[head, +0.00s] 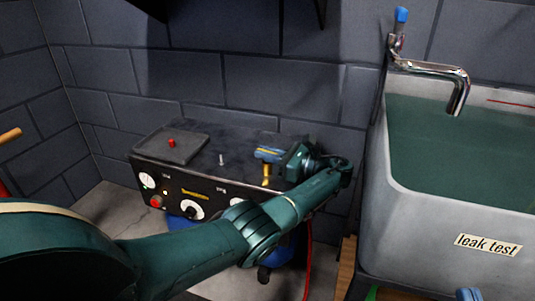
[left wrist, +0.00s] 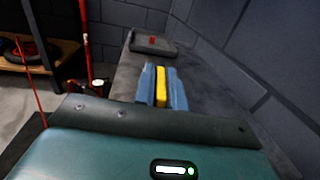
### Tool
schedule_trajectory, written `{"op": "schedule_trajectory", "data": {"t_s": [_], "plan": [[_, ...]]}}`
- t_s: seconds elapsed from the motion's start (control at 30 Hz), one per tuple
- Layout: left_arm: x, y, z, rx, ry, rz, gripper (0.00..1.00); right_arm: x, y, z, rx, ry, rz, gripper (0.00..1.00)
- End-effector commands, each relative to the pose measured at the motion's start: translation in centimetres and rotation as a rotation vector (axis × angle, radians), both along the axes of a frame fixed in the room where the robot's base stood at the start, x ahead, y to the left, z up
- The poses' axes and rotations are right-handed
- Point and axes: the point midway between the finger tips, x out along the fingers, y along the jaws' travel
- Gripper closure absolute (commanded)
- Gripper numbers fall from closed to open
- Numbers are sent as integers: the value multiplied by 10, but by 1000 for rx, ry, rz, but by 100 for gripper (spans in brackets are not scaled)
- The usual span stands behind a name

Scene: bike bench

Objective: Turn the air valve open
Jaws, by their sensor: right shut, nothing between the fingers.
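The air valve shows as a brass body (head: 266,174) at the right front edge of the black compressor box (head: 228,186). Its yellow handle (left wrist: 161,86) is between the blue fingers of my left gripper (head: 268,154), with a finger close against each side. My left gripper is shut on this handle, and the fingers hide part of it. The left wrist view also shows the left gripper (left wrist: 161,88) over the box top. My right gripper (head: 469,295) shows only its blue tips at the bottom edge of the head view, shut and empty.
A dark tray (head: 172,145) with a red piece stands on the box's left end. A small upright bolt (head: 221,160) stands mid-top. Gauges and knobs line the box front. A water-filled sink (head: 455,215) with a chrome tap (head: 440,72) stands right. A red hose (head: 308,265) hangs below.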

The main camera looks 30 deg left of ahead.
Motion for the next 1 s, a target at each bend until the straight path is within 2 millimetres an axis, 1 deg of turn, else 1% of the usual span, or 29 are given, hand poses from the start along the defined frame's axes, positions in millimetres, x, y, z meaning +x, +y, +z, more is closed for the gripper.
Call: {"op": "schedule_trajectory", "data": {"t_s": [0.03,0.23,0.43,0.53,0.6,0.7,0.9,1.0], "plan": [[0,1,0,0,0,2,83,0,0,-1,-1,2,0,100],[0,0,0,0,0,0,67,-1,0,-2,0,8,-1,100],[0,0,0,1,0,-1,67,-1,0,-4,1,13,-1,100],[0,0,6,1,0,-1,67,-1,0,0,0,14,-1,100],[0,0,15,1,-1,0,67,-1,0,4,-2,26,-3,100],[0,1,34,1,-2,0,67,-8,2,-14,-2,138,-15,100],[0,1,74,1,-2,-1,67,-7,-4,-12,-74,131,-51,100],[0,1,87,1,-1,0,67,-8,-5,-12,-102,130,-62,100]]}}
